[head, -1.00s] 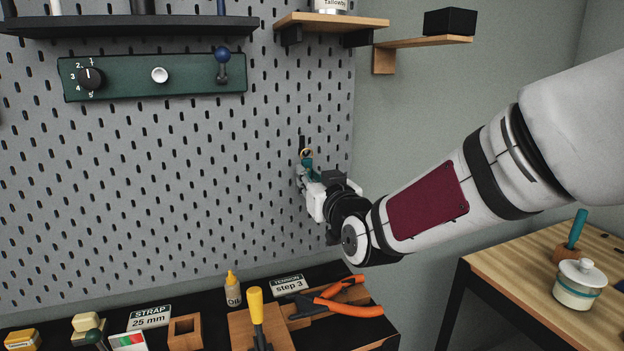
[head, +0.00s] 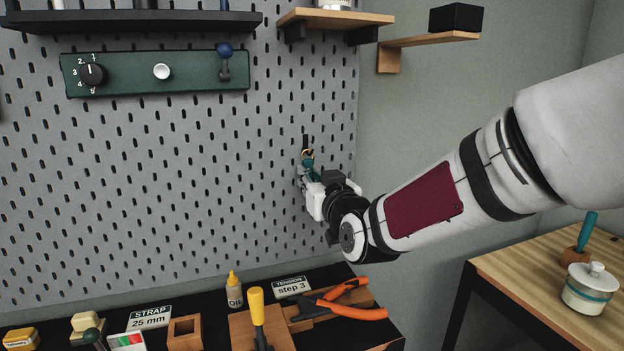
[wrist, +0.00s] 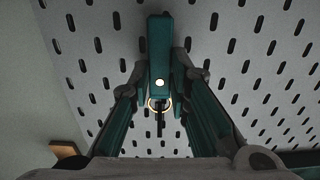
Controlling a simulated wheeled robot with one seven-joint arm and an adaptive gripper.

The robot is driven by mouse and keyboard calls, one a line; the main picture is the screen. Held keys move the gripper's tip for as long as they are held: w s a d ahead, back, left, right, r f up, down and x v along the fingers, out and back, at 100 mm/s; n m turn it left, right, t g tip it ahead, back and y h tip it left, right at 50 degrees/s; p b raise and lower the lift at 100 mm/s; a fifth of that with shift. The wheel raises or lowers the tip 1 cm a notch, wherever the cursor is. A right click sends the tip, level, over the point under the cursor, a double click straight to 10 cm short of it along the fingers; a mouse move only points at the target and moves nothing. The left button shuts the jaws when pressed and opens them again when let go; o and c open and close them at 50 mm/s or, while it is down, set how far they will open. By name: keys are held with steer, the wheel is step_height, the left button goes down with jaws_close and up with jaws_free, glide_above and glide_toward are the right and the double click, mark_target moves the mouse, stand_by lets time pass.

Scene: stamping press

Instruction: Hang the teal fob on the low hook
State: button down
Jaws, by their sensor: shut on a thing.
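The teal fob (wrist: 159,50) is held between the fingers of my gripper (wrist: 160,78), which is shut on it. Its brass ring (wrist: 159,104) sticks out beyond the fingertips, and it also shows in the head view (head: 308,154). The low hook (head: 305,142) is a small dark piece on the pegboard's right part. It also shows in the wrist view (wrist: 159,124), where the ring overlaps it. I cannot tell whether the ring is around the hook or only in front of it. In the head view my gripper (head: 307,172) is just below the hook, close to the board.
The pegboard (head: 200,190) fills the left and middle. A green control panel (head: 130,82) is at upper left, and wooden shelves (head: 335,19) are at upper right. The bench below holds an oil bottle (head: 234,290), orange-handled pliers (head: 350,309) and blocks. The board around the hook is clear.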

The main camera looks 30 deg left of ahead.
steer(key=shift+f+b, duration=0.35)
steer(key=shift+b, duration=0.05)
steer(key=c, duration=1.4)
jaws_free()
steer(key=shift+r, duration=0.1)
steer(key=v, duration=0.8)
steer(key=shift+s, duration=0.1)
stand_by(0.3)
